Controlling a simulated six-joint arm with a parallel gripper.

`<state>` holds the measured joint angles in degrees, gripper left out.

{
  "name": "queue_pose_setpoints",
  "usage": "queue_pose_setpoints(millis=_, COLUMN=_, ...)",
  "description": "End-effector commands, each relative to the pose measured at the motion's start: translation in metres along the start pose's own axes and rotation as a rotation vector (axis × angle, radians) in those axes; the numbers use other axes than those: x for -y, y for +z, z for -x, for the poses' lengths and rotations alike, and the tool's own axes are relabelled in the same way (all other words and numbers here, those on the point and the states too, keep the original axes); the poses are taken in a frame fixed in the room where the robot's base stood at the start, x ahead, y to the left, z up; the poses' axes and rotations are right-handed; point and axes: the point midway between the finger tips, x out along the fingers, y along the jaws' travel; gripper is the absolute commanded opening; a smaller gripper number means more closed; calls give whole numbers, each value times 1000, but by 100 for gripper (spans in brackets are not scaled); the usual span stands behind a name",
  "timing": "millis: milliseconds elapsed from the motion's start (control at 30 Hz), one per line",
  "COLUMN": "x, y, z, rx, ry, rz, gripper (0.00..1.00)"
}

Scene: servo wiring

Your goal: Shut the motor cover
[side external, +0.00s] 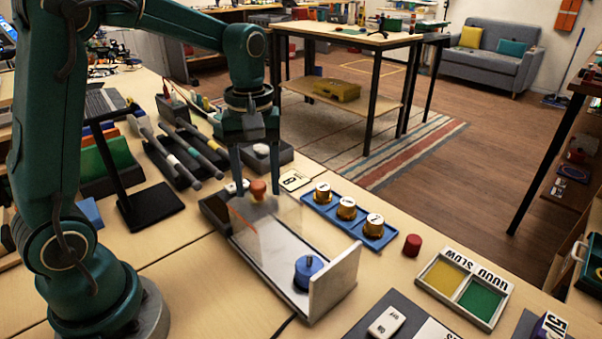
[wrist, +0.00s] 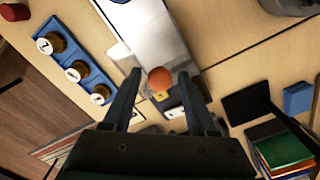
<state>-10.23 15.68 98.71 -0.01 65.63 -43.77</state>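The motor cover (side external: 280,215) looks like a clear panel with an orange-tinted part, over the far end of a long, pale-floored tray (side external: 265,250). An orange knob (side external: 258,189) sits at that end; it also shows in the wrist view (wrist: 160,79). A blue round motor (side external: 308,270) stands at the tray's near end, beside a white upright end plate (side external: 335,282), uncovered. My gripper (side external: 257,194) is open, fingers pointing down on either side of the knob. In the wrist view the fingertips (wrist: 159,74) straddle the knob, with gaps visible on both sides.
A blue rack (side external: 349,220) with several brass, numbered weights stands right of the tray. A red cylinder (side external: 412,244) and a two-colour bin (side external: 464,287) are farther right. Dark rods in a holder (side external: 183,150) and a black stand (side external: 150,205) lie to the left.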

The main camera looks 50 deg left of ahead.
Motion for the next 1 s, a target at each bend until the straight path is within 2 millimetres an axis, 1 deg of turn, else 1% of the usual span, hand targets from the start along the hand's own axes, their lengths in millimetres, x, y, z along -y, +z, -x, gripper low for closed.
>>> queue_pose_setpoints(millis=33, x=0, y=0, z=0, rx=0, ry=0, rz=0, gripper=35)
queue_pose_setpoints(millis=67, x=0, y=0, z=0, rx=0, ry=0, rz=0, gripper=24)
queue_pose_setpoints(millis=100, x=0, y=0, z=0, rx=0, ry=0, rz=0, gripper=8)
queue_pose_setpoints(millis=133, x=0, y=0, z=0, rx=0, ry=0, rz=0, gripper=0)
queue_pose_setpoints(millis=1000, x=0, y=0, z=1, rx=-1, ry=1, rz=0, gripper=0)
